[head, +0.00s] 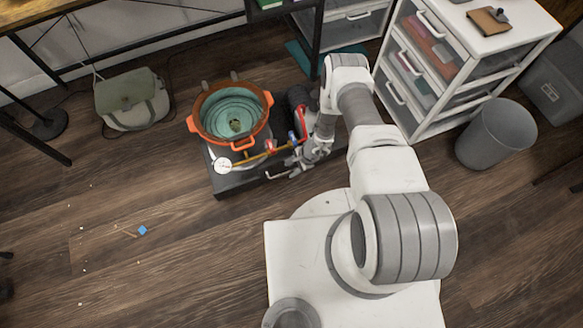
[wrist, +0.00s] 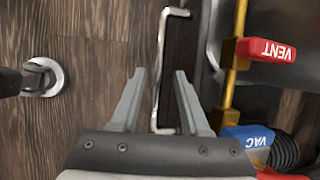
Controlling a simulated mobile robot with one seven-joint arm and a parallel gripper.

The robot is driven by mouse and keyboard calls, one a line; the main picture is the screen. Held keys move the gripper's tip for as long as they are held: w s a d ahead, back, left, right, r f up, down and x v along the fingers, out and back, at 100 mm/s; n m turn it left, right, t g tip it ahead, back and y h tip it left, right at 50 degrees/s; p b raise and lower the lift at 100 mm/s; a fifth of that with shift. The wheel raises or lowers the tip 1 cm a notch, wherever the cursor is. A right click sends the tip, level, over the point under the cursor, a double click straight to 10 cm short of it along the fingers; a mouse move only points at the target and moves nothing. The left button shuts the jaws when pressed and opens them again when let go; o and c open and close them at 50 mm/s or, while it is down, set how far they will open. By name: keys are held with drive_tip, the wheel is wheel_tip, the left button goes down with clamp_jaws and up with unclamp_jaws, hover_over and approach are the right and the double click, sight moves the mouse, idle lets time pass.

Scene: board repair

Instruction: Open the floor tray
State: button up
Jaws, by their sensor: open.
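The floor tray (head: 232,187) is a low dark unit on the wood floor, with a pot and fittings standing on top. Its dark front (wrist: 184,48) shows in the wrist view. A silver bar handle (wrist: 160,45) stands out from that front and also shows in the head view (head: 277,176). My gripper (wrist: 159,74) is open, with one finger on each side of the handle's line. The lower end of the handle lies between the fingers. I cannot tell whether either finger touches it. In the head view my gripper (head: 300,162) is at the tray's front right.
An orange pot (head: 192,124), a white gauge (head: 222,165), a red VENT valve (wrist: 266,50) and a blue VAC valve (wrist: 248,134) sit above the tray. A drawer cabinet (head: 461,70) and grey bin (head: 494,135) stand at right. Floor before the tray's left side is mostly clear.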

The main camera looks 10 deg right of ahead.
drive_tip(key=p+v, duration=0.6)
drive_tip(key=v, duration=1.1)
drive_tip(key=shift+r+p, duration=0.2)
drive_tip(key=shift+p, duration=0.2)
